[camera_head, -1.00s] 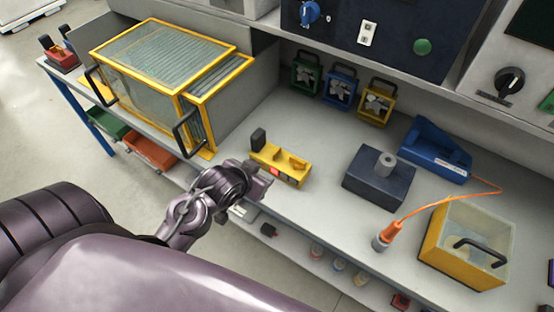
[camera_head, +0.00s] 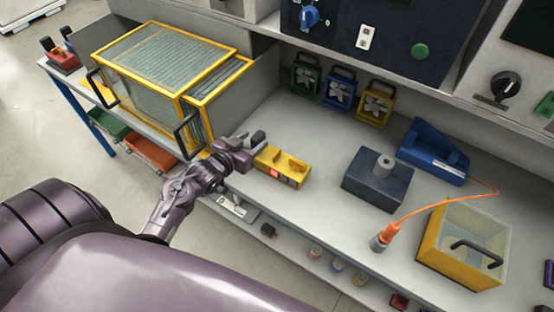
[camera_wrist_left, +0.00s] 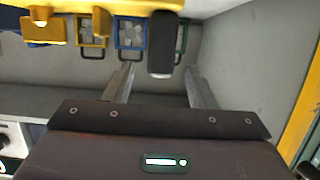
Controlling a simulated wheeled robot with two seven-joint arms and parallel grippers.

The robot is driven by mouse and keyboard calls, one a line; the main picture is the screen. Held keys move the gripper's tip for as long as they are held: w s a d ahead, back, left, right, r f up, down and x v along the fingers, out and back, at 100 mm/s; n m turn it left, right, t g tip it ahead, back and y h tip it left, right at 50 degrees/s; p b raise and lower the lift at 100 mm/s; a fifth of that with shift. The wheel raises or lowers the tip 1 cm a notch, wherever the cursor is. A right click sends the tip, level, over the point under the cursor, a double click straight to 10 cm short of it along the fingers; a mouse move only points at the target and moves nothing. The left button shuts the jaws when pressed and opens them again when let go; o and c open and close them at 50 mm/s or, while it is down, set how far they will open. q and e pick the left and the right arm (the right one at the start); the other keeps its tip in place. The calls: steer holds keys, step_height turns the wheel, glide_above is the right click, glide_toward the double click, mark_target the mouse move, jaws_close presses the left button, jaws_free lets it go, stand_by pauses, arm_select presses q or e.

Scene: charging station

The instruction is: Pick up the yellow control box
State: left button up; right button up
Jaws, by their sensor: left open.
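The yellow control box (camera_head: 283,165), with a red patch on its front and a black knob at its left end, lies on the grey bench. My left gripper (camera_head: 246,148) is open at the box's left end, close to the black knob. In the left wrist view the yellow box (camera_wrist_left: 100,5) crosses the top, and its black knob (camera_wrist_left: 161,45) hangs between the open fingers (camera_wrist_left: 157,88), slightly beyond their tips. Whether the fingers touch the knob cannot be told. My right gripper is not in view.
A yellow-framed glass case (camera_head: 165,60) stands close to the left of my left gripper. Right of the box are a dark block (camera_head: 375,190), a blue tool (camera_head: 432,150), an orange plug (camera_head: 386,235) and a yellow clear-topped bin (camera_head: 440,250). Small fan units (camera_head: 340,88) stand at the back.

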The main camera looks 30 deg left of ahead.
mark_target(255, 138)
arm_select(q)
steer(key=shift+x, duration=1.7)
steer(key=shift+r, duration=0.2)
jaws_close()
